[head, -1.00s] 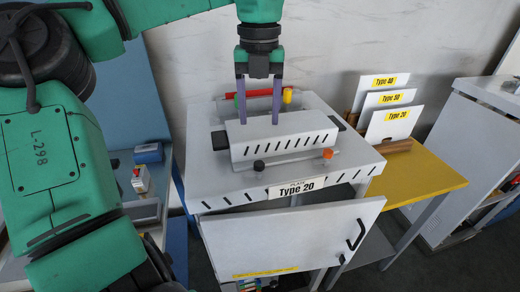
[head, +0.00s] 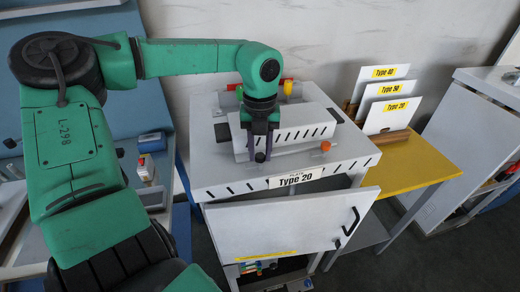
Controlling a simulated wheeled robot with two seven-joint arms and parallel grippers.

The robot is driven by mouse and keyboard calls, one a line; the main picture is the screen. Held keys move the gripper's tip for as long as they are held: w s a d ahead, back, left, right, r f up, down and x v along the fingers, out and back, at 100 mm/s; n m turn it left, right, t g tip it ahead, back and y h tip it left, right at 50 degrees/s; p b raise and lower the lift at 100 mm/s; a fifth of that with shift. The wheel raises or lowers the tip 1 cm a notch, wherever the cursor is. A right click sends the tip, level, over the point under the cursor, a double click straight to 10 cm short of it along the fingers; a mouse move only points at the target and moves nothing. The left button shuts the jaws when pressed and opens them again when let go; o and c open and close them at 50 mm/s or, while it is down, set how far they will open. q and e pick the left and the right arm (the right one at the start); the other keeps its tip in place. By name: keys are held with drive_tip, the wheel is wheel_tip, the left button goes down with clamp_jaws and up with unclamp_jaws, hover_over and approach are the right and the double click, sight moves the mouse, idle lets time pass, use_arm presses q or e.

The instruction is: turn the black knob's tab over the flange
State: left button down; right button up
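The white dispenser frame (head: 300,124) lies on the white Type 20 stand (head: 232,180). Its orange knob (head: 325,146) is uncovered at the front right. My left gripper (head: 260,154) points down at the front left of the frame, at the black knob's place. The gripper hides the black knob and its tab, so I cannot tell how the tab lies against the flange. The dark fingers are seen nearly from above; whether they are closed on the knob is not clear. My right gripper is out of view.
A red-handled part (head: 232,87) and a yellow knob (head: 287,86) are behind the frame. White plates (head: 384,92) stand on the yellow table (head: 415,158) at right. A white panel with a black handle (head: 290,224) hangs below the stand's top.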

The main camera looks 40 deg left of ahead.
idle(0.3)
use_arm(q)
drive_tip(key=shift+a+f+b, duration=0.1)
drive_tip(key=shift+b, duration=0.25)
drive_tip(key=m+b, duration=0.3)
drive_tip(key=shift+m, duration=0.4)
drive_tip(key=shift+m+b, duration=0.4)
drive_tip(key=shift+m, duration=0.5)
drive_tip(key=m, duration=0.2)
drive_tip(key=shift+m+b, duration=0.4)
drive_tip(key=m, duration=0.4)
drive_tip(key=shift+m, duration=2.8)
